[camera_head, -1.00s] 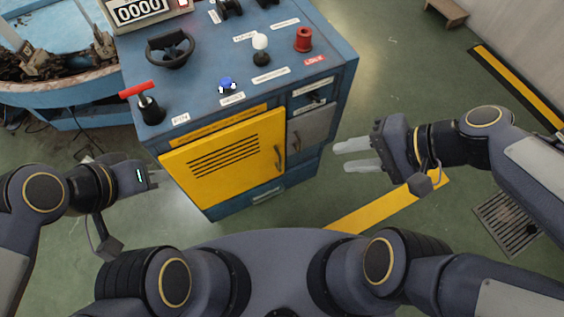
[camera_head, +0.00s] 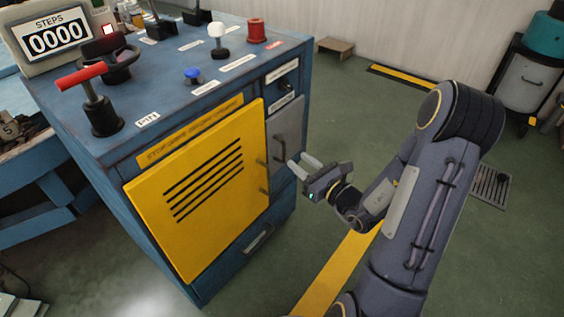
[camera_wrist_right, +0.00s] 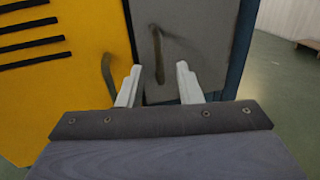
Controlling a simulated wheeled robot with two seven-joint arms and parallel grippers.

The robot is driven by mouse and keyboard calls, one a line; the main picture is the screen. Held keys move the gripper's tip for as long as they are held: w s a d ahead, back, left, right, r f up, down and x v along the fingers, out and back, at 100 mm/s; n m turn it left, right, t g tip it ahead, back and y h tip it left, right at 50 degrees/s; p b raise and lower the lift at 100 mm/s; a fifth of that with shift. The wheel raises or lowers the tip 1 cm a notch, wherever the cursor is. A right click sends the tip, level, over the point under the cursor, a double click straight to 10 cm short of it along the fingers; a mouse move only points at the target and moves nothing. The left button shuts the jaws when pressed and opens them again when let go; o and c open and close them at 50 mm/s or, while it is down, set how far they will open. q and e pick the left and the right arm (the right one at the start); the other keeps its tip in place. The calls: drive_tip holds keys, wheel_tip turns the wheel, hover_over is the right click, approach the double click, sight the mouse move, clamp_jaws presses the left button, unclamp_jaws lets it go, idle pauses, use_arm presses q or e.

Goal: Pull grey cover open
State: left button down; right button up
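The grey cover (camera_head: 286,130) is a small panel on the blue cabinet's front, right of the larger yellow door (camera_head: 200,185). It looks closed. Its dark bar handle (camera_head: 280,148) stands upright near its left side. My right gripper (camera_head: 301,164) is open, its pale fingers pointing at the grey cover and its handle. In the right wrist view, the grey cover's handle (camera_wrist_right: 158,55) lies between the two fingertips (camera_wrist_right: 158,82), slightly ahead of them; contact cannot be told. The yellow door's handle (camera_wrist_right: 107,78) is just left of the left finger. My left gripper is out of view.
The blue cabinet's top (camera_head: 175,75) carries a red T-handle (camera_head: 90,95), a blue button (camera_head: 193,75), a white knob (camera_head: 218,40) and a red knob (camera_head: 256,30). A step counter (camera_head: 57,38) reads 0000.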

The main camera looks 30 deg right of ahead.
sight(285, 151)
drive_tip(key=w, duration=0.3)
drive_tip(key=w+a+b, duration=0.1)
drive_tip(key=w, duration=0.1)
drive_tip(key=shift+w+a, duration=0.15)
drive_tip(key=shift+w, duration=0.25)
clamp_jaws()
